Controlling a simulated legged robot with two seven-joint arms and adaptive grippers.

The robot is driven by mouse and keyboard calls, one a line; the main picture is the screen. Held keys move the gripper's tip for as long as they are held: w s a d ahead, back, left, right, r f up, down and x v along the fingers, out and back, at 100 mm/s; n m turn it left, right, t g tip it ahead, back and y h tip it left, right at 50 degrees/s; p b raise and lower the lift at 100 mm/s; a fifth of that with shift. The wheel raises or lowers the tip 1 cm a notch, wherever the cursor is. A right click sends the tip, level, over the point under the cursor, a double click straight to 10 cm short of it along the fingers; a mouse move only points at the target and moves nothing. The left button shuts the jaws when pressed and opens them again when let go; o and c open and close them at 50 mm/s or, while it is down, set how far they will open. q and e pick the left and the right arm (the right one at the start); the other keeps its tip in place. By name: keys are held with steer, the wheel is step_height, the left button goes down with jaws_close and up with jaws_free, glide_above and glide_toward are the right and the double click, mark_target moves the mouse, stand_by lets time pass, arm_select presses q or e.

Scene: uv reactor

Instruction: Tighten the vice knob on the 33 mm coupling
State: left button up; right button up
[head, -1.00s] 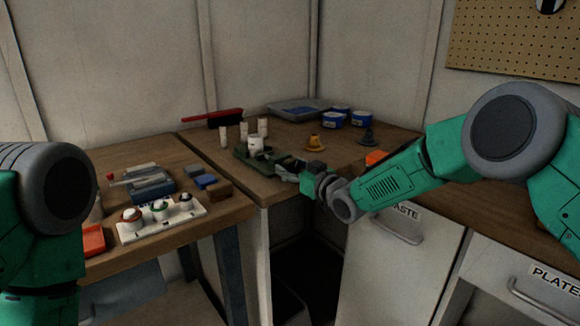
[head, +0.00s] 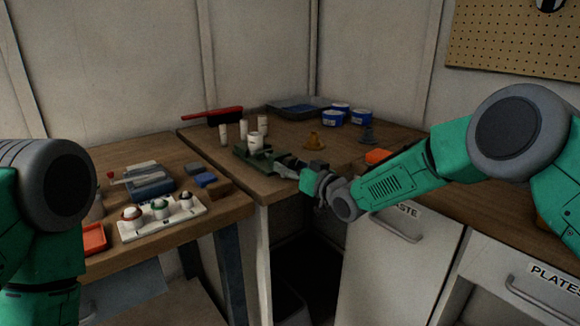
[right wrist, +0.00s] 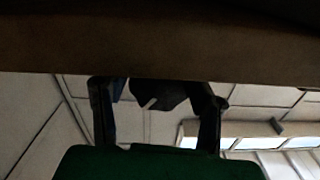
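The green vice (head: 252,157) stands at the front left corner of the right-hand wooden bench. A white cylindrical coupling (head: 255,143) stands at the vice; its size cannot be read. My right gripper (head: 288,165) is at the vice's front right end, low over the bench edge. In the right wrist view, its two dark fingers (right wrist: 157,112) are spread on either side of a dark knob (right wrist: 158,94) with a pale mark. A gap shows between the left finger and the knob, so the fingers look open around it. My left gripper is out of view.
White cylinders (head: 223,133) stand just behind the vice. A white plate with buttons (head: 160,218) is on the left bench.

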steer(key=shift+d+r, duration=0.1)
steer(key=shift+s+d, duration=0.3)
steer(key=shift+s, duration=0.1)
steer(key=v, duration=1.1)
